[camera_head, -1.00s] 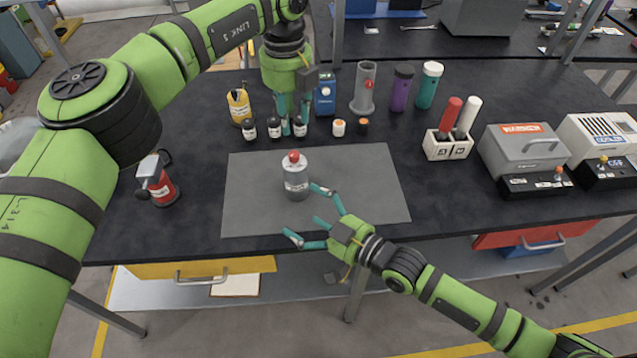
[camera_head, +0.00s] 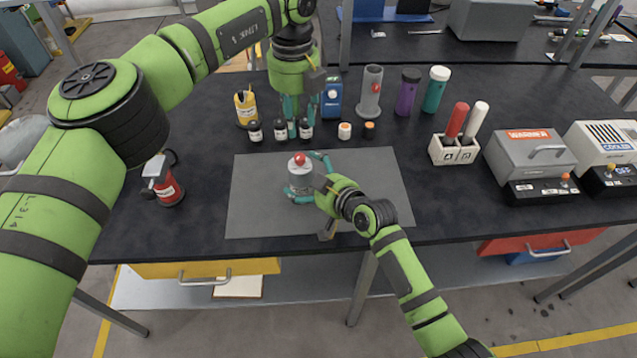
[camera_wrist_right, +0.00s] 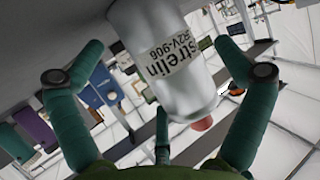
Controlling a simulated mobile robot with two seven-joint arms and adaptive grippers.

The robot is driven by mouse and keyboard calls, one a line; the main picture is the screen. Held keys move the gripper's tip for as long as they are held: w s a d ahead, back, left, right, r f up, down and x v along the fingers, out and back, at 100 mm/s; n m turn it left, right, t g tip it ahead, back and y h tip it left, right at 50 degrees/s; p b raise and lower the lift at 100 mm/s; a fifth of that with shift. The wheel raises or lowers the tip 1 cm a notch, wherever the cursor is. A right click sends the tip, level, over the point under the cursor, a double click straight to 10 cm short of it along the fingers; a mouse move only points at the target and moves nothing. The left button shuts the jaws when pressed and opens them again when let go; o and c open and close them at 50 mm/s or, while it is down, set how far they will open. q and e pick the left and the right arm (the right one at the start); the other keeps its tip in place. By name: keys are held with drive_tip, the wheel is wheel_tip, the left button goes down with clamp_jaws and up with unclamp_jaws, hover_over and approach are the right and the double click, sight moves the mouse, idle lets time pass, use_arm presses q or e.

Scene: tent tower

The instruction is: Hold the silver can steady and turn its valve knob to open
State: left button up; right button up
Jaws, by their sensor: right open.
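The silver can (camera_head: 301,186) stands upright on the grey mat (camera_head: 262,215), with a red valve knob (camera_head: 300,159) on top. My right gripper (camera_head: 306,178) has open teal fingers on both sides of the can. In the right wrist view, the can (camera_wrist_right: 160,55) with its printed label lies between the spread fingers, and the red knob (camera_wrist_right: 203,124) shows at its end. I cannot tell whether any finger touches it. My left gripper (camera_head: 301,112) points down behind the mat, close to small dark bottles; its fingers look apart with nothing seen between them.
Small dark bottles (camera_head: 255,131), a yellow bottle (camera_head: 245,107) and a blue box (camera_head: 331,97) stand near my left gripper. A red extinguisher-like can (camera_head: 165,183) is left of the mat. A white holder (camera_head: 453,151) and a warmer (camera_head: 527,155) stand right. The mat's right part is clear.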

drive_tip(key=shift+w+a+f, duration=0.25)
drive_tip(key=shift+w+a, duration=0.15)
drive_tip(key=shift+w, duration=0.15)
